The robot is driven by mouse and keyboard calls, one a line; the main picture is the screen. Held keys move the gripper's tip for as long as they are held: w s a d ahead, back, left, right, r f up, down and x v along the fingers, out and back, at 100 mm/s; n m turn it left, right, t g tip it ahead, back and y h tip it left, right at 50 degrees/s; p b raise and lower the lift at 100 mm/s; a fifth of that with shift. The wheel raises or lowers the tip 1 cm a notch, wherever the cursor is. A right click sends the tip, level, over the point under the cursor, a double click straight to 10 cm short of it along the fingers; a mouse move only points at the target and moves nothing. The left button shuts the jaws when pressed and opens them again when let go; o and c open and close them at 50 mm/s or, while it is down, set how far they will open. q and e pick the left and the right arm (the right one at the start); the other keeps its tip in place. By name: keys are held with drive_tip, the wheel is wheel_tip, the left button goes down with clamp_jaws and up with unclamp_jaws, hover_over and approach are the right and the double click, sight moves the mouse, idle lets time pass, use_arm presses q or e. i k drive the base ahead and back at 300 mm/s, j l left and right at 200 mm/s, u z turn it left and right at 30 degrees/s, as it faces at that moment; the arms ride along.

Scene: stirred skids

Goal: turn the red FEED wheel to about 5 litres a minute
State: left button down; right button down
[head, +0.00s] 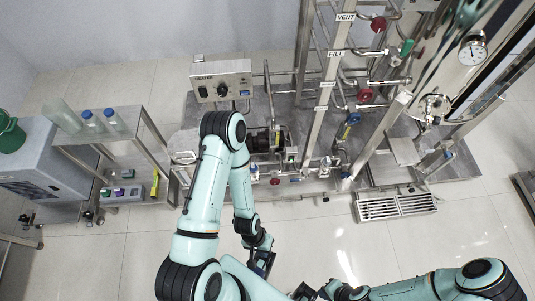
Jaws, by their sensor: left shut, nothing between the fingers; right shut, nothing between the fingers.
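Red wheels show on the skid's pipework: one near the VENT label (378,25), one lower beside the upright posts (366,95), and a small one low at the front (275,181). No FEED label is legible, so I cannot tell which is the FEED wheel. No flow reading can be made out. My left gripper (262,265) is shut and empty, in front of the skid over the floor. My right gripper (304,292) is at the bottom edge, partly cut off, shut and empty. Both are apart from the wheels.
A grey control box (222,80) with a black knob stands at the skid's back left. A steel cart (150,150) with bottles is at left. A floor grate (396,206) lies in front of the skid. A dial gauge (473,52) is on the tank. The front floor is clear.

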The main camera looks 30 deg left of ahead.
sight(272, 182)
drive_tip(key=u, duration=1.1)
drive_tip(key=k+l+u, duration=0.2)
drive_tip(key=l, duration=0.15)
drive_tip(key=i+l, duration=0.05)
